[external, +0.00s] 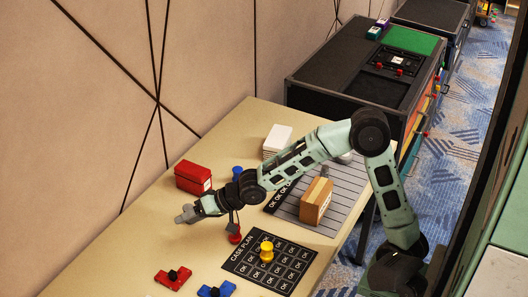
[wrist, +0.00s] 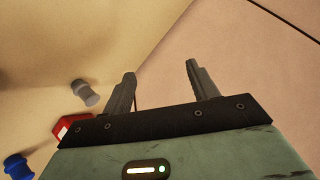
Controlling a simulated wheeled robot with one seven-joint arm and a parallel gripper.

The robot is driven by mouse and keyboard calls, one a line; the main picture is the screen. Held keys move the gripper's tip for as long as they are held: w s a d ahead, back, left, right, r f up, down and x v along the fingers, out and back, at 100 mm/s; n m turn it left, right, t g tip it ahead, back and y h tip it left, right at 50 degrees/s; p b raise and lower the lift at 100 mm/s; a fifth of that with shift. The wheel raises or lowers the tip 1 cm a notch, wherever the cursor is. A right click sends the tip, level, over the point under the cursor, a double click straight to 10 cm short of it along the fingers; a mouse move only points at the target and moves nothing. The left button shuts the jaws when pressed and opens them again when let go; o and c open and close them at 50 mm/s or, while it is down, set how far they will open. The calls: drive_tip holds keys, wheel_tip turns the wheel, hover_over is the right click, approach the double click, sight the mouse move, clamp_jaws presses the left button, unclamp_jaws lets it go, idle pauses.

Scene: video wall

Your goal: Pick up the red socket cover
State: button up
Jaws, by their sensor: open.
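Several red things are in view, and I cannot tell for sure which is the red socket cover. A flat red piece with a black knob (external: 173,278) lies at the front left of the table. A small red round piece (external: 235,238) stands just below my wrist, at the mat's corner. My gripper (external: 186,214) is above the table's left part, apart from both pieces. In the wrist view my gripper (wrist: 160,82) is open, with nothing between its fingers, and faces the wall and bare tabletop.
A red box (external: 190,178) stands behind my gripper. A blue piece with a black knob (external: 216,290), a yellow peg (external: 266,252) on the black mat (external: 241,261), a brown box (external: 315,201) and a white stack (external: 277,138) share the table (external: 130,250). The wall (external: 90,90) borders the left.

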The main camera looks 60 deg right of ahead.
drive_tip(key=w+d+r+n+t+y+p, duration=0.1)
drive_tip(key=w+d+r+n+t+p, duration=0.15)
drive_tip(key=d+r+n, duration=0.5)
drive_tip(key=w+d+r+n+t+y+p, duration=0.2)
drive_tip(key=w+d+r+n, duration=0.15)
drive_tip(key=d, duration=0.75)
drive_tip(key=s+f+n+g+p, duration=0.25)
drive_tip(key=s+f+g, duration=0.25)
drive_tip(key=s+f, duration=1)
drive_tip(key=shift+m, duration=0.35)
drive_tip(key=f+b, duration=0.1)
drive_tip(key=f, duration=0.1)
drive_tip(key=s+f, duration=0.1)
drive_tip(key=f, duration=0.2)
drive_tip(key=f+b, duration=0.1)
drive_tip(key=f, duration=0.1)
drive_tip(key=shift+s+a+f+b, duration=0.25)
drive_tip(key=shift+s+a+b, duration=0.05)
drive_tip(key=shift+s+a, duration=0.1)
drive_tip(key=b+x, duration=0.1)
drive_tip(key=x, duration=0.6)
drive_tip(key=shift+w+a, duration=0.15)
drive_tip(key=shift+w, duration=0.1)
drive_tip(key=c, duration=1.1)
